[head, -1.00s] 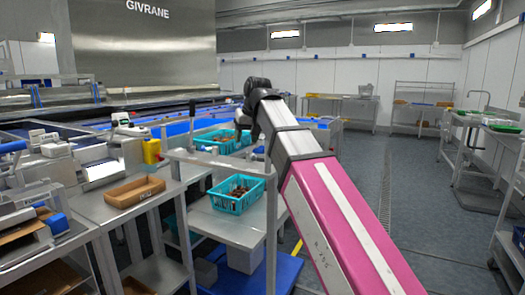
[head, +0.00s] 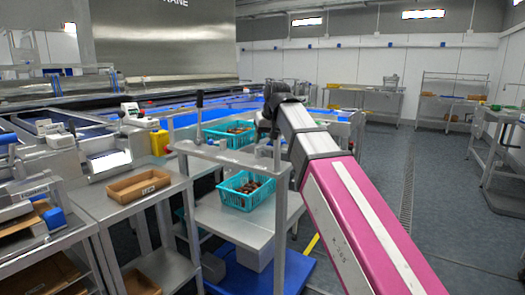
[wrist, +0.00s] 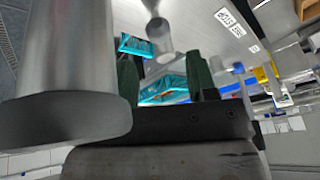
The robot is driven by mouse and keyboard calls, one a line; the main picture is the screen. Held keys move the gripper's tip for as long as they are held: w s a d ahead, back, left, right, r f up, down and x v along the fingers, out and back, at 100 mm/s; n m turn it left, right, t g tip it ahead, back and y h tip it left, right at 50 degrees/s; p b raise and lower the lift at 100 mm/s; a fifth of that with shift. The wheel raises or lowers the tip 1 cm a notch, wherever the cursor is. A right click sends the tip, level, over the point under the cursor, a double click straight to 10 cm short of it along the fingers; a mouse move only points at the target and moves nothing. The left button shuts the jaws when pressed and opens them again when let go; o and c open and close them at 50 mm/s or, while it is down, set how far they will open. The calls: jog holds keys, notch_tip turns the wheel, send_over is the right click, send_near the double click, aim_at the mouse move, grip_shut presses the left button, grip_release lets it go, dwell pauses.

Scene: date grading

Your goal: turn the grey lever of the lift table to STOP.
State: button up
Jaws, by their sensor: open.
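The lift table (head: 225,152) has a grey top shelf on posts over a blue base. A lever with a dark grip (head: 199,103) stands upright on the left of this shelf. My gripper (head: 267,128) is above the shelf's right end, right of that lever; my arm partly hides it. In the wrist view, my two dark green fingers (wrist: 163,78) are apart, with nothing seen held between them. A short grey rod (wrist: 160,42) shows beyond them, apparently not touching; I cannot tell which lever it is. White labels (wrist: 230,20) lie beside it, unreadable.
Teal crates of dates (head: 245,200) stand on and behind the lift table. A cardboard tray (head: 138,186) is on the bench to the left. A large grey cylinder (wrist: 75,60) fills the wrist view's left. Open floor (head: 440,190) lies to the right.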

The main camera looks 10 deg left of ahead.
aim_at(260, 154)
jog(key=shift+x, duration=2.75)
jog(key=c, duration=0.9)
